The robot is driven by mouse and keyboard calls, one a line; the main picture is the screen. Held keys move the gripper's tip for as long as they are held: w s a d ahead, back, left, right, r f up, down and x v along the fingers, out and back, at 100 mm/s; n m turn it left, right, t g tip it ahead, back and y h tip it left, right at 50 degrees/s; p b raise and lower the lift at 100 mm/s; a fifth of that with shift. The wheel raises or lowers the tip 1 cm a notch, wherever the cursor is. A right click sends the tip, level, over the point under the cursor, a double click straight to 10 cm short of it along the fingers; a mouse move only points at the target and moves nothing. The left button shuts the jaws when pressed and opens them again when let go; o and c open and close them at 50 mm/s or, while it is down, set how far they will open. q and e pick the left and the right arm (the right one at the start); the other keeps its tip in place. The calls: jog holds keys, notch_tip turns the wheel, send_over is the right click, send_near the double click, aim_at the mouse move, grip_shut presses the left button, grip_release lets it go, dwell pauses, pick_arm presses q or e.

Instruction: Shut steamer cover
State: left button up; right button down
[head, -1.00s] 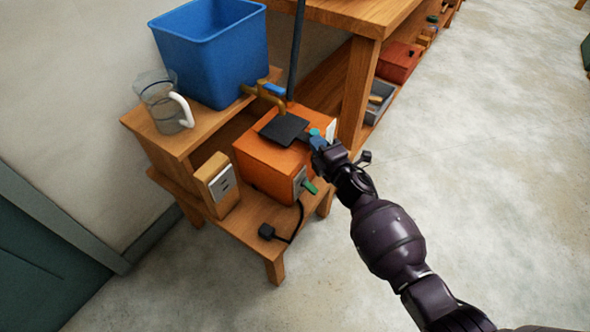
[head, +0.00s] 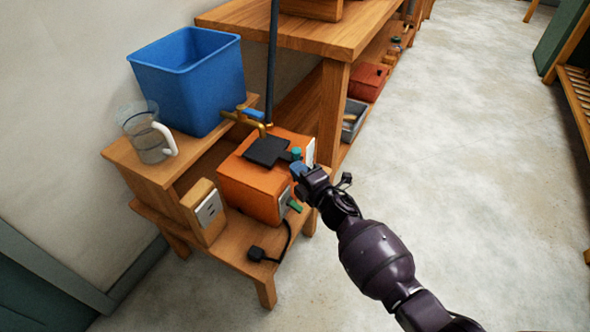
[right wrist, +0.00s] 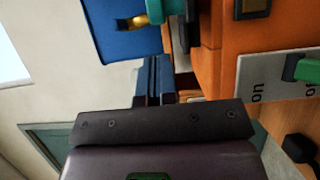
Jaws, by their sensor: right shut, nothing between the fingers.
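The steamer is an orange box (head: 250,185) on the low wooden stand. Its black cover plate (head: 267,150) lies on top of the box and looks flat; I cannot tell whether it sits flush. A teal knob (head: 296,153) is at the cover's right side, and also shows in the right wrist view (right wrist: 165,10). My right gripper (head: 299,172) is just in front of the knob, beside the box's upper right edge. Its fingers (right wrist: 152,80) are shut and empty, close to the orange box (right wrist: 235,40). My left gripper is out of view.
A blue bin (head: 190,90) and a clear jug (head: 150,140) stand on the upper shelf, left of the box. A brass tap (head: 245,119) is behind the box. A socket block (head: 205,212) and black plug (head: 257,253) are on the lower shelf. The floor at right is clear.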

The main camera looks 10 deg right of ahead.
pick_arm(q)
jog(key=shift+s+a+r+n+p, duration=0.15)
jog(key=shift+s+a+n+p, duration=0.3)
jog(key=shift+p, duration=0.65)
pick_arm(e)
jog(key=v, duration=1)
jog(key=shift+s, duration=0.3)
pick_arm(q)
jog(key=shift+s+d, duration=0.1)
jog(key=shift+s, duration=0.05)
pick_arm(e)
jog(key=shift+a+f, duration=0.1)
